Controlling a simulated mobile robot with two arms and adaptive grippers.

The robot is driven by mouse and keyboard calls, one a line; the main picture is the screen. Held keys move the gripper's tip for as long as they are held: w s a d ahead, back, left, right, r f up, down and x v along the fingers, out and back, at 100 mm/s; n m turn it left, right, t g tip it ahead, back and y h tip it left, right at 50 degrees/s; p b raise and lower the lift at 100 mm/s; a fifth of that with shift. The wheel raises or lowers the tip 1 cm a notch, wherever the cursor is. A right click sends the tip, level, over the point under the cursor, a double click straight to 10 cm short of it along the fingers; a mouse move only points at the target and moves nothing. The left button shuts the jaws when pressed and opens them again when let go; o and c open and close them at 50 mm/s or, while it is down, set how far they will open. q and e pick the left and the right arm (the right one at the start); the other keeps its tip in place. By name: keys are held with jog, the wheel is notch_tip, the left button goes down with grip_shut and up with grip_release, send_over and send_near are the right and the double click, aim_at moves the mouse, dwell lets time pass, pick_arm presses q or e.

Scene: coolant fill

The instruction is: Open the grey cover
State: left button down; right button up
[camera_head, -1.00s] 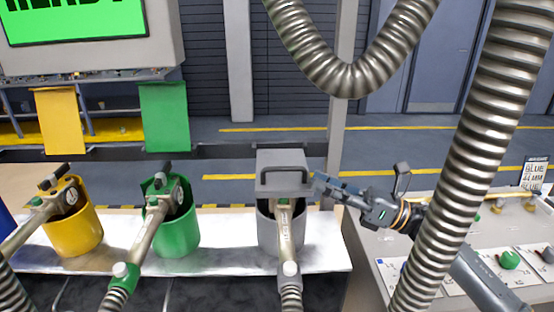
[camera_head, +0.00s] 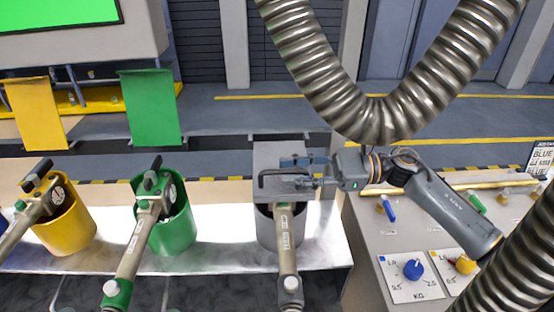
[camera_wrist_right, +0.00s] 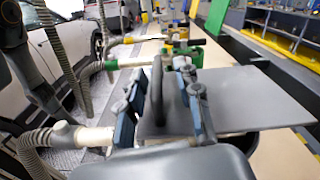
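My right gripper (camera_head: 300,172) is at the handle, coming in from the right. In the wrist view its two fingers (camera_wrist_right: 163,108) stand either side of the handle, with visible gaps, so it looks open. My left gripper is not in view.
A grey nozzle (camera_head: 286,240) rests in the grey bucket, just below my gripper. Green (camera_head: 175,228) and yellow (camera_head: 66,225) buckets stand to the left, with nozzles and raised covers. A panel with coloured knobs (camera_head: 413,270) is at the right. A thick ribbed hose (camera_head: 385,118) hangs above my right arm.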

aim_at(277, 172)
jog(key=a, duration=0.2)
jog(key=a+p, duration=0.1)
jog(key=shift+s+a+r, duration=0.1)
jog(key=shift+s+r, duration=0.1)
jog(key=shift+s, duration=0.05)
jog(key=shift+w+a+f, duration=0.1)
jog(key=shift+w+a, duration=0.05)
jog(key=shift+a, duration=0.05)
grip_shut()
